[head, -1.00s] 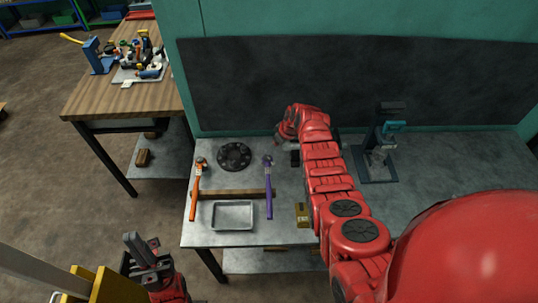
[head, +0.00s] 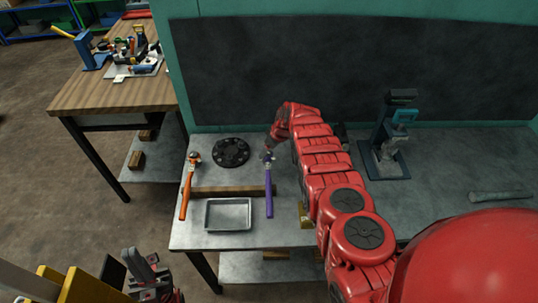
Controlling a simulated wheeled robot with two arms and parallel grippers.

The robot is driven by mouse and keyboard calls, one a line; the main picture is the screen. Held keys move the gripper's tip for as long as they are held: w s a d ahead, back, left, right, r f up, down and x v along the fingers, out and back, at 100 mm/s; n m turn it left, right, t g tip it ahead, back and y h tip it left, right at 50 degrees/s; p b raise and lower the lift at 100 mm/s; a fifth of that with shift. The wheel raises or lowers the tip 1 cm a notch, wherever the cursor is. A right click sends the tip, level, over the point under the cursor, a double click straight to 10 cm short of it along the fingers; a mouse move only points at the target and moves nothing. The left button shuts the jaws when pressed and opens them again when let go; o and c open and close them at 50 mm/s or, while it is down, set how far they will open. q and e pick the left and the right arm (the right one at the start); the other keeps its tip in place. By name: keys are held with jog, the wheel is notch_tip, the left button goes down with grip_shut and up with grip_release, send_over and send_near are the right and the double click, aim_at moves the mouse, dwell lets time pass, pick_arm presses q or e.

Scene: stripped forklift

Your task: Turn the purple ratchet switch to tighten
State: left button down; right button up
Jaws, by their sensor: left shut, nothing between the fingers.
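The purple-handled ratchet (head: 268,190) lies on the workbench, handle toward the front edge and grey head toward the back. Its switch is too small to make out. My right arm reaches in from the right, and its gripper (head: 270,146) points down at the ratchet's head. The gripper's fingers are small and partly hidden by the wrist, so I cannot tell whether they touch the head. My left gripper (head: 148,268) is low at the left, in front of the bench, shut and empty.
An orange-handled ratchet (head: 187,190), a dark round flange (head: 231,152) and a metal tray (head: 228,215) are left of the purple ratchet. A small yellowish box (head: 305,215) sits beside my right arm. A dark press (head: 388,150) stands farther right.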

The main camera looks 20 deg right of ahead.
jog(key=shift+c, duration=0.2)
grip_shut()
dwell(0.3)
